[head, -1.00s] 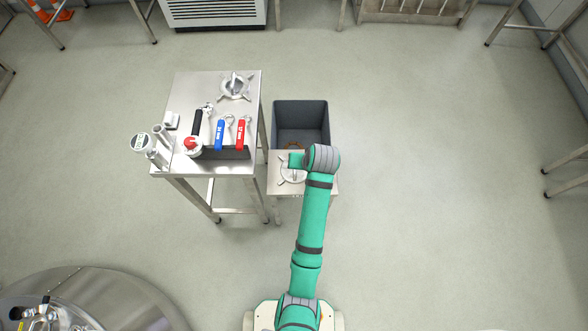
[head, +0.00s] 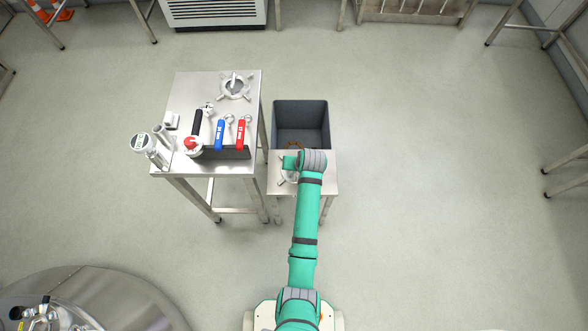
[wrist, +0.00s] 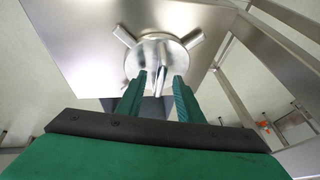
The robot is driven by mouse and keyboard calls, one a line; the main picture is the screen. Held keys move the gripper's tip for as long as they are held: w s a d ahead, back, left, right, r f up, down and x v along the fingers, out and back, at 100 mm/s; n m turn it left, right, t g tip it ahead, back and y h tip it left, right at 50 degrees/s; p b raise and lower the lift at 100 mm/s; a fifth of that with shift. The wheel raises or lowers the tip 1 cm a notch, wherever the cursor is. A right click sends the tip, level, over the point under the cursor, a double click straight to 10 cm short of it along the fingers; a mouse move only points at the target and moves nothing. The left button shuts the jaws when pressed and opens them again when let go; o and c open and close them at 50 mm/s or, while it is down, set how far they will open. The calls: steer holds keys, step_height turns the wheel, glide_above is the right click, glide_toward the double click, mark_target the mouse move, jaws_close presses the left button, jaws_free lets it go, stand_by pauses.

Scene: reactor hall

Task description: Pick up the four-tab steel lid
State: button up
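A round steel lid with radiating tabs and an upright bar handle (wrist: 160,52) fills the top middle of the wrist view. Two tabs show clearly; the rest are hidden, so I cannot count them. In the head view this lid (head: 284,178) lies on the small steel table, partly covered by my arm. My gripper (wrist: 161,77) is open over it, with the handle seen between the fingers. I cannot tell whether they touch it. A second steel lid with tabs and a handle (head: 235,86) lies at the back of the larger table.
The small steel table (head: 325,185) stands right of the larger steel table (head: 185,88). That one holds red, blue and black-handled tools and a gauge (head: 141,141). A dark grey bin (head: 301,107) stands behind the small table. Floor to the right is clear.

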steer(key=shift+c, duration=0.5)
jaws_close()
